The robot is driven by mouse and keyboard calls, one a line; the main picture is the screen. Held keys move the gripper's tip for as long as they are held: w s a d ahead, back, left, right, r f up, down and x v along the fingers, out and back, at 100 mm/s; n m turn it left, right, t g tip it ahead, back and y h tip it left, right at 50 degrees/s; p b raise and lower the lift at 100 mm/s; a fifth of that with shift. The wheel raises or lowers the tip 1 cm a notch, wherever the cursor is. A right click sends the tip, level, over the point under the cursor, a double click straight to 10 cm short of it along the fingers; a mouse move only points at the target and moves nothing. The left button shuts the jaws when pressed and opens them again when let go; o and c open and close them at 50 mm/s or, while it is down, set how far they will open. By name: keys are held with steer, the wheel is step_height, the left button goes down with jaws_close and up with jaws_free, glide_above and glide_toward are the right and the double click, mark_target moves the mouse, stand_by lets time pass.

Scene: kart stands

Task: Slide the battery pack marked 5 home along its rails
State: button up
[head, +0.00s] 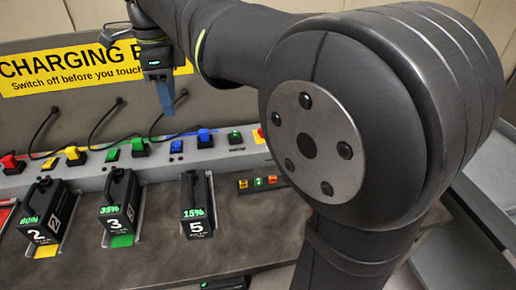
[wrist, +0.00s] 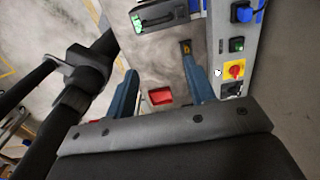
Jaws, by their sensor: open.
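The battery pack marked 5 (head: 196,212) is black, with a green 15% readout, and stands on pale rails (head: 211,192) on the bench in the head view. Its front end covers the front of the rails. A black pack at the top of the wrist view (wrist: 165,14) lines up with the blue plug and looks like the same one; its number is not readable. My gripper (head: 166,96) hangs above and behind the pack, near the wall, apart from it. In the wrist view its two blue fingers (wrist: 162,88) are wide apart with nothing between them.
Packs marked 2 (head: 42,212) and 3 (head: 118,207) stand in bays to the left. A grey ledge (head: 160,170) with plugs and switches runs behind. Small coloured buttons (head: 262,183) sit right of pack 5. A dark object (head: 225,284) lies at the bench front.

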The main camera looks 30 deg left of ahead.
steer(key=shift+f+n, duration=0.15)
steer(key=shift+n, duration=0.15)
steer(key=c, duration=0.7)
steer(key=shift+s+f+n, duration=0.15)
steer(key=shift+f+n, duration=0.15)
steer(key=shift+n, duration=0.3)
jaws_close()
steer(key=m, duration=3.6)
glide_above(195, 217)
steer(key=s, duration=0.2)
step_height(195, 217, down, 17)
steer(key=s+d+f+n, duration=0.1)
steer(key=f+n, duration=0.4)
steer(key=d+f+n, duration=0.1)
steer(key=f+n, duration=0.4)
steer(key=s+d+f+n, duration=0.1)
steer(key=d+f+n, duration=0.1)
steer(key=f+n, duration=0.4)
steer(key=shift+s, duration=0.3)
steer(key=shift+w+a+f, duration=0.2)
steer(key=shift+w+a, duration=0.3)
steer(key=shift+a, duration=0.05)
steer(key=shift+w+a+f, duration=0.2)
steer(key=shift+w+a, duration=0.3)
steer(key=shift+a, duration=0.05)
steer(key=shift+w+a, duration=0.4)
steer(key=shift+a, duration=0.05)
